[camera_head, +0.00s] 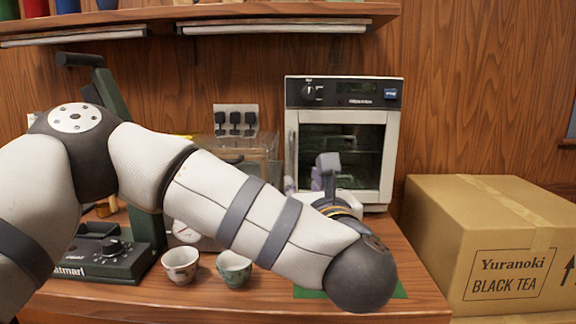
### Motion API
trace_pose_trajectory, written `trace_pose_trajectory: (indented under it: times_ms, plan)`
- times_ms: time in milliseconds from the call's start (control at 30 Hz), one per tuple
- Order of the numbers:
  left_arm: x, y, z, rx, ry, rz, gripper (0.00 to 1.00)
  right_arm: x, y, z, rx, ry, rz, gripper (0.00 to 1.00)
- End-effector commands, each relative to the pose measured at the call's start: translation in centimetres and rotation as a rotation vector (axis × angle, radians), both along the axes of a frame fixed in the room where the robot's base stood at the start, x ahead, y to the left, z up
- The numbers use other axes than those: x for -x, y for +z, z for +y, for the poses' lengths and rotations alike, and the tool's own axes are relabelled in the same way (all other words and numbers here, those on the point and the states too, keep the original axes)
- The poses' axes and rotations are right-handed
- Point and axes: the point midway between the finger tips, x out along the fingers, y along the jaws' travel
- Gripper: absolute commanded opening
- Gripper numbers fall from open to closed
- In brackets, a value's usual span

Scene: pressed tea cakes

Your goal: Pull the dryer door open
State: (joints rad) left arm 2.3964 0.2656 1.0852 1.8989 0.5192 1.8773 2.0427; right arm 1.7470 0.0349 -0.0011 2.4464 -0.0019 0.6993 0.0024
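The dryer (395,138) is a small white cabinet with a black control panel on top, standing at the back of the wooden counter. Its door (345,150) has a dark glass window and looks closed. A pale upright handle (293,150) runs along the door's left side. My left arm reaches across from the left. My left gripper (326,168) shows in part in front of the lower door, right of the handle. My forearm and wrist hide the rest, so its opening and any contact are unclear. My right gripper is not in view.
Two small cups (181,265) (234,268) stand on the counter (190,298) below my forearm. A dark green press (112,252) stands at left. A cardboard box (490,245) fills the right side. A shelf (270,12) hangs above.

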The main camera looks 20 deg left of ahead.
Motion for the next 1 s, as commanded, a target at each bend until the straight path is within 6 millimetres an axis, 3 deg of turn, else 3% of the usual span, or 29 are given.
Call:
trace_pose_trajectory:
  times_ms: [167,400,533,900,1000]
  plan:
    - [-2.2,0.1,1.3,0.002,0.006,-0.004,0.30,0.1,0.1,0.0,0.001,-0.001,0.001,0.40]
    - [-7.7,-0.1,4.0,0.000,0.004,-0.001,0.30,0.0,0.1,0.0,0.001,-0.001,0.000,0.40]
    - [-9.6,-0.1,5.0,0.000,0.001,-0.001,0.30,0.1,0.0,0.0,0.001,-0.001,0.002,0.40]
    - [-10.7,-0.1,5.5,-0.001,-0.002,0.000,0.30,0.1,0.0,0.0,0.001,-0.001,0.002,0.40]
    - [-10.7,-0.1,5.5,-0.001,-0.002,0.000,0.09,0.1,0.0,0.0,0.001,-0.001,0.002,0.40]
